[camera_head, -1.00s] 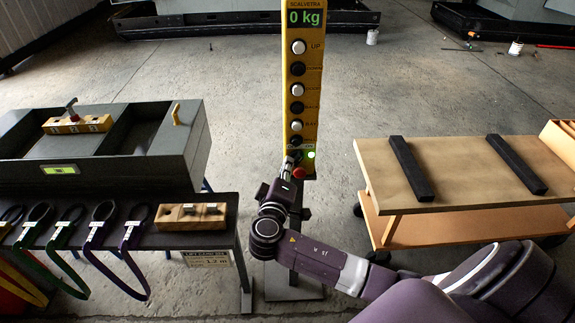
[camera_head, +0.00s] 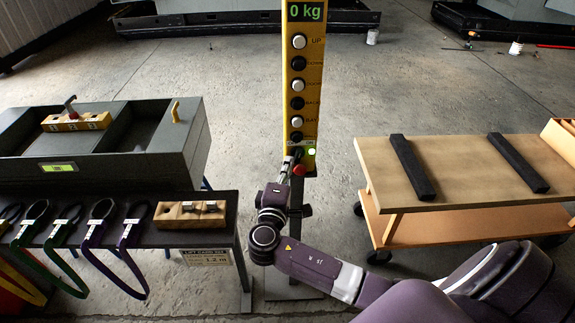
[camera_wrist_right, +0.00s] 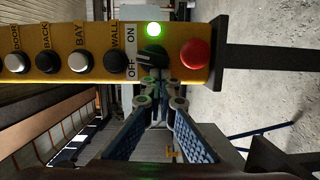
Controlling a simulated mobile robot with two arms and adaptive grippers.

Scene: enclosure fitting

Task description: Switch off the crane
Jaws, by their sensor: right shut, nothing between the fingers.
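The crane's yellow control pendant (camera_head: 302,95) stands upright at the centre of the head view, its display reading 0 kg. Near its lower end are a dark rotary knob (camera_wrist_right: 152,56) beside an ON/OFF label (camera_wrist_right: 131,52), a lit green lamp (camera_wrist_right: 153,29) and a red button (camera_wrist_right: 195,54). My right gripper (camera_head: 289,166) is at the pendant's lower end. In the wrist view its fingertips (camera_wrist_right: 157,88) are together and empty, close by the knob. I cannot tell whether they touch it. My left gripper is out of view.
A grey enclosure (camera_head: 95,165) and a dark bench (camera_head: 160,239) with several coloured slings are at left. A wooden cart (camera_head: 465,160) with two black bars stands at right. Open concrete floor (camera_head: 200,72) lies behind.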

